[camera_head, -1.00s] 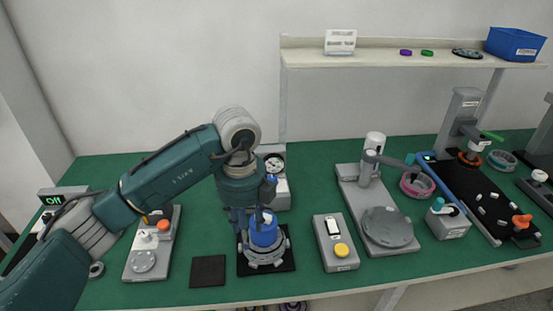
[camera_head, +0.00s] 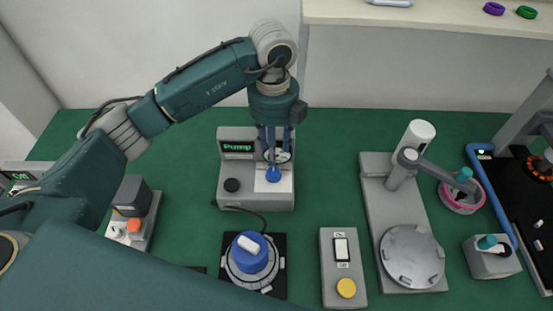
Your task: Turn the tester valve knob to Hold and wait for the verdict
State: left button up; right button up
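The tester (camera_head: 225,149) is a grey box at the centre back, and its screen reads "Pump" in green. It has a round gauge, partly covered by my fingers, a black knob (camera_head: 232,185) at the left and a blue valve knob (camera_head: 273,174) on a white plate. My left gripper (camera_head: 274,160) points down over the blue knob. Its fingers look apart around the gauge, and I cannot tell whether they grip the knob. The hub motor with a blue cap (camera_head: 248,258) sits on a black pad in front of the tester. My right gripper is out of view.
A grey box with a switch and yellow button (camera_head: 346,288) stands front centre. A grey press stand (camera_head: 376,200) is right of it. A cable runs from the tester toward the motor. My arm covers the lower left. Green table is clear between tester and press stand.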

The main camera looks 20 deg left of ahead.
aim_at(274, 172)
pick_arm(q)
notch_tip(274, 172, down, 9)
jog(key=shift+s+f+p, duration=0.1)
jog(key=shift+p, duration=1)
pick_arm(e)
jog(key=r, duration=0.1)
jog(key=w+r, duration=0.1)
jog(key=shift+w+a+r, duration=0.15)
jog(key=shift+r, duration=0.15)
pick_arm(q)
jog(key=shift+c, duration=0.5)
